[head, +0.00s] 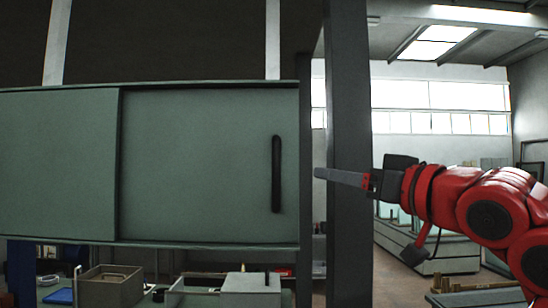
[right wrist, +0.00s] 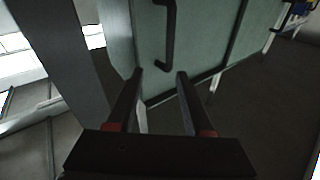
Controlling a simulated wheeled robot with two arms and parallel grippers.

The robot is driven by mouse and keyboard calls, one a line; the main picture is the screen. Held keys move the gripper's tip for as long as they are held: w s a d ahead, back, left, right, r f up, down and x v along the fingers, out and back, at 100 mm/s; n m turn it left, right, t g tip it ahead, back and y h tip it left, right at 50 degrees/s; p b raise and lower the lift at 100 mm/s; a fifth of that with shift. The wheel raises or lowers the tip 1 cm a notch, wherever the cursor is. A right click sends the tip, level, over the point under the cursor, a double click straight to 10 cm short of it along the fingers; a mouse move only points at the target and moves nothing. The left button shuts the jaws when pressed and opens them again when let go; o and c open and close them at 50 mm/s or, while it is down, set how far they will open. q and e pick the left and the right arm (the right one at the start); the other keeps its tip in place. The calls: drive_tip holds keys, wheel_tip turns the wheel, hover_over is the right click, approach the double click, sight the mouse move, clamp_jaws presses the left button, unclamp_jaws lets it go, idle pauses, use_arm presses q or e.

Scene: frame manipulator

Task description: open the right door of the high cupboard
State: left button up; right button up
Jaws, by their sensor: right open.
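The high cupboard (head: 60,165) is grey-green and spans the left and middle of the head view. Its right door (head: 200,165) lies flat and closed, with a black vertical bar handle (head: 276,174) near its right edge. My right gripper (head: 318,173) points left at about handle height, just right of the cupboard's right edge and apart from the handle. In the right wrist view its two fingers (right wrist: 160,75) are spread and empty. The handle (right wrist: 169,35) shows beyond the fingertips, between them and higher in the picture. My left gripper is in neither view.
A dark upright post (head: 348,120) stands right of the cupboard, behind my right gripper in the head view. Below the cupboard is a workbench area with a box (head: 110,288) and other items. The space between the right gripper and the handle looks clear.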

sight(279, 173)
drive_tip(key=shift+n+g+h, duration=0.4)
drive_tip(key=shift+h, duration=0.2)
drive_tip(key=p+x, duration=0.2)
drive_tip(key=x, duration=0.2)
drive_tip(key=s+a+p+x, duration=0.1)
drive_tip(key=p+x, duration=0.2)
drive_tip(key=x, duration=0.2)
drive_tip(key=a+p+x, duration=0.1)
drive_tip(key=p+x, duration=0.1)
drive_tip(key=x, duration=0.2)
drive_tip(key=shift+w+a+r, duration=0.1)
drive_tip(key=shift+a+r, duration=0.2)
drive_tip(key=shift+r, duration=0.05)
drive_tip(key=shift+w+a+f+p, duration=0.2)
drive_tip(key=shift+w+p, duration=0.15)
drive_tip(key=shift+w, duration=0.1)
clamp_jaws()
